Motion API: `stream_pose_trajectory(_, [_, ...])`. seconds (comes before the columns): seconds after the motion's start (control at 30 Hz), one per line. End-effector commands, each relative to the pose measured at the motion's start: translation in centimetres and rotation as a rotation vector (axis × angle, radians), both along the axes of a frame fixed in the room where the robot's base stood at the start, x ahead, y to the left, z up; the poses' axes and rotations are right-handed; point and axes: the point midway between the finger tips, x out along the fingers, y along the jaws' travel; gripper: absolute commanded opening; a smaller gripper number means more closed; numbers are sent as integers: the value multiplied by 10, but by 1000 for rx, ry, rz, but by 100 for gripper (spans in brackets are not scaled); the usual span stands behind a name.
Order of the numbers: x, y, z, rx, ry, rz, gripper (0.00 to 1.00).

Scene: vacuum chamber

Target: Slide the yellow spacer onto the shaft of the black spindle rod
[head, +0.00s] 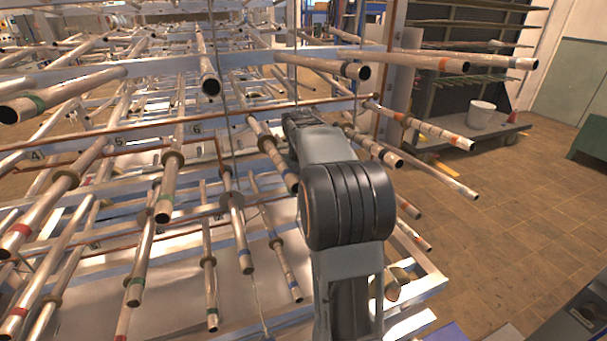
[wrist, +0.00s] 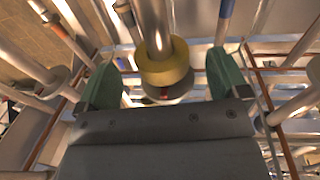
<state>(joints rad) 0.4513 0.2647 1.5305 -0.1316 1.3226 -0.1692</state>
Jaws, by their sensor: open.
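In the wrist view, a yellow spacer (wrist: 165,68) sits as a ring around a pale metal rod (wrist: 150,22), with a grey round part just below it. My gripper (wrist: 164,60) is open, with one green finger on each side of the spacer. Gaps show between the fingers and the ring, so it is not held. In the head view, my arm covers this spot, and neither the spacer nor the fingers can be made out. I cannot single out a black spindle rod in either view.
Many metal tubes with coloured bands, such as one with a green band (head: 62,91), crowd the frame around my arm. Several tube ends stick out to the right. A white bucket (head: 481,115) stands on a low cart. The tiled floor (head: 530,210) at right is mostly clear.

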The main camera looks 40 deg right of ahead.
Motion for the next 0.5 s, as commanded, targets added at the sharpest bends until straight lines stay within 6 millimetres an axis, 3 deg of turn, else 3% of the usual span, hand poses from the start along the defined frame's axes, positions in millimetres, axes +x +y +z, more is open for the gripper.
stream_pose_trajectory(0.2, [0,-2,-26,1,2,2,93])
stream_pose_trajectory(0.5, [0,-3,-37,0,0,4,93])
